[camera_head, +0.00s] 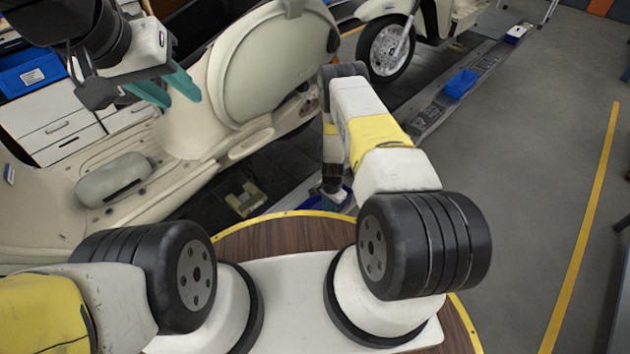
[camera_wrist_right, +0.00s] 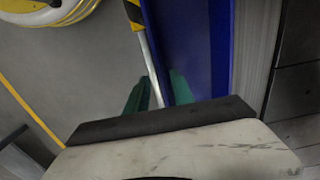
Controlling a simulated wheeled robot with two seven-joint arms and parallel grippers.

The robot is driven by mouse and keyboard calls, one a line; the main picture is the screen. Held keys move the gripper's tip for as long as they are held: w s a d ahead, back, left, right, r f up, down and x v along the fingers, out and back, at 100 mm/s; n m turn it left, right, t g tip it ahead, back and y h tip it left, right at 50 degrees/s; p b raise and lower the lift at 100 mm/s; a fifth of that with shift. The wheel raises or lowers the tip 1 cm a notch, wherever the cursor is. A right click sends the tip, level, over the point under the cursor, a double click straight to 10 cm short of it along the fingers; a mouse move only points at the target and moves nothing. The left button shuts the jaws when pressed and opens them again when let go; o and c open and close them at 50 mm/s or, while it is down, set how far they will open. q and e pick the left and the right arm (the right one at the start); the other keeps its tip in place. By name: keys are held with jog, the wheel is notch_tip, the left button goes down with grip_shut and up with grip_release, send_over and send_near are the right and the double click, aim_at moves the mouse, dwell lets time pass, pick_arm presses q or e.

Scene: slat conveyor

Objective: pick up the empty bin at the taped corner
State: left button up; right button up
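A blue bin (camera_head: 346,198) stands low beside the conveyor in the head view, partly hidden by my right arm. Its blue wall (camera_wrist_right: 190,45) fills the middle of the right wrist view; its inside is not clearly seen. My right gripper (camera_wrist_right: 158,92) has its teal fingers apart. One finger is over the grey floor side and the other is in front of the blue wall. A pale strip with yellow-black tape (camera_wrist_right: 133,13) runs between them; contact cannot be told. My left gripper (camera_head: 172,88) is open and empty, raised at the upper left.
A cream scooter body (camera_head: 250,75) fills the left. Another blue bin (camera_head: 461,83) sits farther along the conveyor edge. A blue box (camera_head: 30,72) stands on white drawers (camera_head: 60,125).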

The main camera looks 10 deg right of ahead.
jog(key=f, duration=0.5)
jog(key=shift+w+d+f, duration=0.1)
jog(key=shift+w+f, duration=0.1)
jog(key=shift+w, duration=0.1)
jog(key=shift+c, duration=0.2)
grip_shut()
jog(key=shift+s, duration=0.1)
dwell(0.8)
